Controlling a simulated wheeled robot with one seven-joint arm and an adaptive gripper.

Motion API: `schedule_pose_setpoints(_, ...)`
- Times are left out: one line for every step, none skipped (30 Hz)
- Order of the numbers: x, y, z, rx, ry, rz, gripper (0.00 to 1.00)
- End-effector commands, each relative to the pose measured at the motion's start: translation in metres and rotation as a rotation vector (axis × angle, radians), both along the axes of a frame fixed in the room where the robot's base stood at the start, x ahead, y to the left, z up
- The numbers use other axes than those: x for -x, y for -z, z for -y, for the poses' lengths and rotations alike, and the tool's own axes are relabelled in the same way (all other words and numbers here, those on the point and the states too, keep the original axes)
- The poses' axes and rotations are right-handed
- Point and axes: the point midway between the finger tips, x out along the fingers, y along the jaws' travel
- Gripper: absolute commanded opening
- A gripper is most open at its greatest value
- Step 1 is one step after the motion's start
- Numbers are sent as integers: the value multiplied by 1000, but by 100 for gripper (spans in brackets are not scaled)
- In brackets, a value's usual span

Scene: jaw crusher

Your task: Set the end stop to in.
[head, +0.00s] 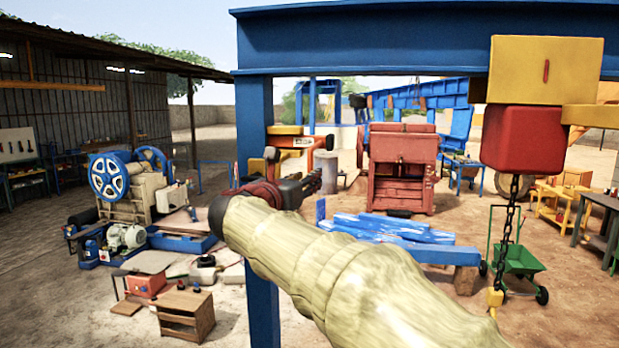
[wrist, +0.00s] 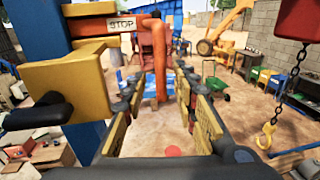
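The end stop is an orange bent arm (wrist: 157,55) with a white "STOP" plate (wrist: 122,24), mounted at a yellow block (wrist: 72,88) on the blue post. In the head view the orange arm (head: 305,142) shows just above my gripper (head: 312,182). In the wrist view my gripper (wrist: 163,88) is open, its two fingers apart. The downturned end of the orange arm shows between the fingertips. I cannot tell whether it lies between them in depth or beyond them. No contact is visible. My arm hides part of the post's surroundings in the head view.
The blue gantry post (head: 257,180) stands close left of my gripper. A black handle (wrist: 35,116) sticks out of the yellow block. A red hoist block (head: 523,140) with a chain and hook hangs at right. Blue beams (head: 395,228) lie beyond my arm.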

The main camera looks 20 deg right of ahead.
Motion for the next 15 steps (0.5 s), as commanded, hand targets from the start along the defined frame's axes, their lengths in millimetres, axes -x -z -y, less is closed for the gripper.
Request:
schedule_pose_setpoints(8,-1,-10,-1,-4,2,28)
schedule_pose_setpoints(12,-1,-15,0,-5,1,28)
schedule_pose_setpoints(18,-1,-21,-1,-4,2,28)
schedule_pose_setpoints(22,-1,-25,-1,-4,2,28)
schedule_pose_setpoints(26,-1,-30,-1,-5,2,28)
schedule_pose_setpoints(32,-1,-36,-1,-4,2,28)
schedule_pose_setpoints(35,-1,-40,-1,-5,2,28)
schedule_pose_setpoints(39,-1,-44,0,-3,1,28)
schedule_pose_setpoints(44,-1,-49,0,-4,1,28)
schedule_pose_setpoints(47,-1,-52,0,-4,1,28)
schedule_pose_setpoints(50,-1,-55,0,-2,1,28)
schedule_pose_setpoints(53,-1,-58,0,-3,1,28)
schedule_pose_setpoints(55,-1,-60,0,-3,1,28)
schedule_pose_setpoints(57,0,-62,1,-2,1,28)
schedule_pose_setpoints(59,0,-64,1,-1,1,28)
